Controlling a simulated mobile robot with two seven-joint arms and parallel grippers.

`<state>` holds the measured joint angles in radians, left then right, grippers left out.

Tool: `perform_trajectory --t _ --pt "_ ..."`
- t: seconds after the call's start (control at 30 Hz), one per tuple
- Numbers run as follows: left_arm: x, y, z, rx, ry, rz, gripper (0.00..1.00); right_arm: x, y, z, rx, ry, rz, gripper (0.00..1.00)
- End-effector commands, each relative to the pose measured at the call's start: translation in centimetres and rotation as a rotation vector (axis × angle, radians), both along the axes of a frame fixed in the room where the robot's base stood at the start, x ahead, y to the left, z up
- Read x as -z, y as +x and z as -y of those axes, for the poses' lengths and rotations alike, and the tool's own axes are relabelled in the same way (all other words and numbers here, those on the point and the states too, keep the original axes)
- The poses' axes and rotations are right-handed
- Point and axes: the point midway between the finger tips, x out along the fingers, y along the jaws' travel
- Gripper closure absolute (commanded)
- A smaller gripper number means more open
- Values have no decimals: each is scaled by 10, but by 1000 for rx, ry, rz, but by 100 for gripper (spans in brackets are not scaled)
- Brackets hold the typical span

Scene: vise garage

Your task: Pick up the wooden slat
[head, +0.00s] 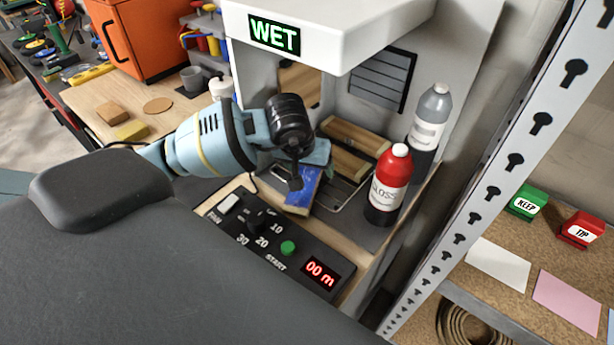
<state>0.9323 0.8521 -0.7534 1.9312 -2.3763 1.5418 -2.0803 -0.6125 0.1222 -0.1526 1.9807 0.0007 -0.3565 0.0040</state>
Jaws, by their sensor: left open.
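Wooden slats (352,166) lie on a wire rack inside the spray booth, one behind the other. A blue-topped piece with a wood-coloured edge (302,196) lies at the front left of the rack, partly hidden by my left gripper. My left gripper (297,181) points down over this blue piece, its jaws open; whether it touches the piece I cannot tell. My left arm comes in from the left. My right gripper is not in view.
A red GLOSS bottle (389,185) and a grey bottle (430,120) stand right of the rack. The WET-signed hood (320,25) overhangs it. A control panel (270,238) lies in front. A perforated metal upright (505,165) stands to the right.

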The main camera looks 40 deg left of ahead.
Motion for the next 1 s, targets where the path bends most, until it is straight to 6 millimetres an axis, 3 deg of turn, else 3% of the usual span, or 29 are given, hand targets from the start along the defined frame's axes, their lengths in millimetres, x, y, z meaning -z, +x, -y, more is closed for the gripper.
perform_trajectory --t 0.07,0.47,0.77,1.0 --pt "0 0 0 0 0 0 26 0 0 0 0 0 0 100" --pt "-1 0 0 -1 -1 1 79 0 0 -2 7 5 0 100" --pt "-4 0 0 -1 -1 2 80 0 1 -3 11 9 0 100" --pt "-26 1 0 0 -1 4 80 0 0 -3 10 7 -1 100"
